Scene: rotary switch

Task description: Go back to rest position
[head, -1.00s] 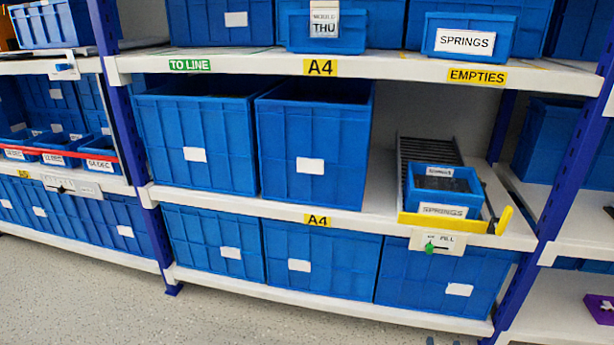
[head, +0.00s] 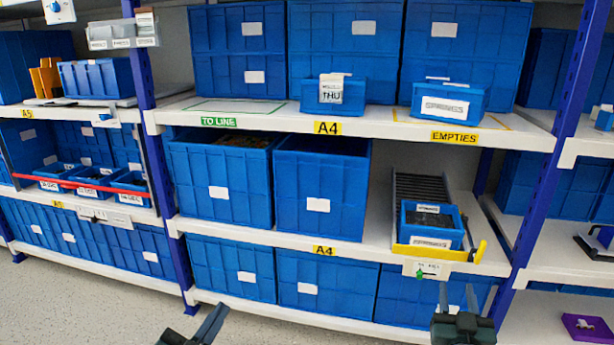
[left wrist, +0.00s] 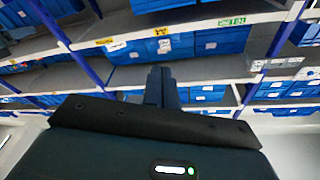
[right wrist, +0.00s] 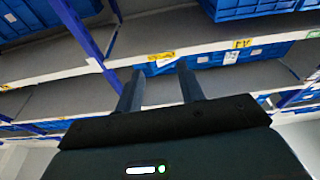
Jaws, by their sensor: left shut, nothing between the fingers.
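My left gripper (head: 211,318) shows at the bottom edge of the head view, left of centre, in front of the shelves. In the left wrist view its fingers (left wrist: 161,80) are together with nothing between them. My right gripper (head: 457,298) shows at the bottom right of the head view, below the rotary switch plate with its green knob (head: 420,270). In the right wrist view its two fingers (right wrist: 160,78) stand apart with nothing between them. Both grippers are clear of the shelves and point toward them.
A shelf rack holds large blue crates (head: 318,186). A small springs bin (head: 431,224) sits on a roller track with a yellow front stop (head: 432,252). Blue uprights (head: 556,155) flank the bay. Speckled floor (head: 90,303) is clear at lower left.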

